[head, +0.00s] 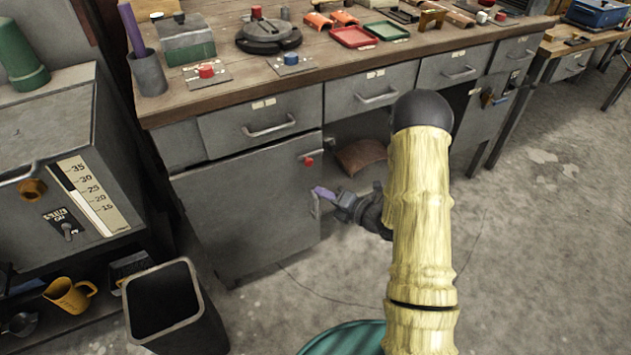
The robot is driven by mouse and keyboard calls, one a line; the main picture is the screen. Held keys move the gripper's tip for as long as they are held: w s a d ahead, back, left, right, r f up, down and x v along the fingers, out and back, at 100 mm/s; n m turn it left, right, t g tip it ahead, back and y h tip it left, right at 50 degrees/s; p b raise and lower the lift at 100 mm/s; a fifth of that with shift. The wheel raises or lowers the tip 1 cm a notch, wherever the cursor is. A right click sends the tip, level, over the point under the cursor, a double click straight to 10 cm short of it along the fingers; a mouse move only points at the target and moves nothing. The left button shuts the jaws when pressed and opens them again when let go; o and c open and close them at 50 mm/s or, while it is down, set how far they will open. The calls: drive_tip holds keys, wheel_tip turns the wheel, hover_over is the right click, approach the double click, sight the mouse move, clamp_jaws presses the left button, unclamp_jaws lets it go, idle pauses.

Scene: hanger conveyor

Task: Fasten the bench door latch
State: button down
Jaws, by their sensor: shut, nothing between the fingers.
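The grey bench door (245,215) is on the left under the workbench and looks about flush with the front; I cannot tell if a small gap remains. A small latch with a red knob (308,161) sits at the door's upper right corner. Whether its bar is engaged is too small to tell. A metal door pull (315,203) is lower on the door's right edge. My gripper (326,193), with purplish fingertips, is shut and empty beside this pull, below the latch. I cannot tell whether it touches the pull. My arm comes in from the right.
The workbench top (225,95) holds switches, trays and a round device. Drawers with handles (268,128) run above the door. An open bay with a brown curved piece (360,155) is right of the door. A dark bin (165,310) stands at front left. Floor at right is clear.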

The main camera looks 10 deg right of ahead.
drive_tip(key=w+a+b, duration=0.1)
drive_tip(key=w+a, duration=0.2)
drive_tip(key=w, duration=0.5)
drive_tip(key=shift+w+a+r+b, duration=0.2)
drive_tip(key=shift+b, duration=0.15)
drive_tip(key=shift+d, duration=0.1)
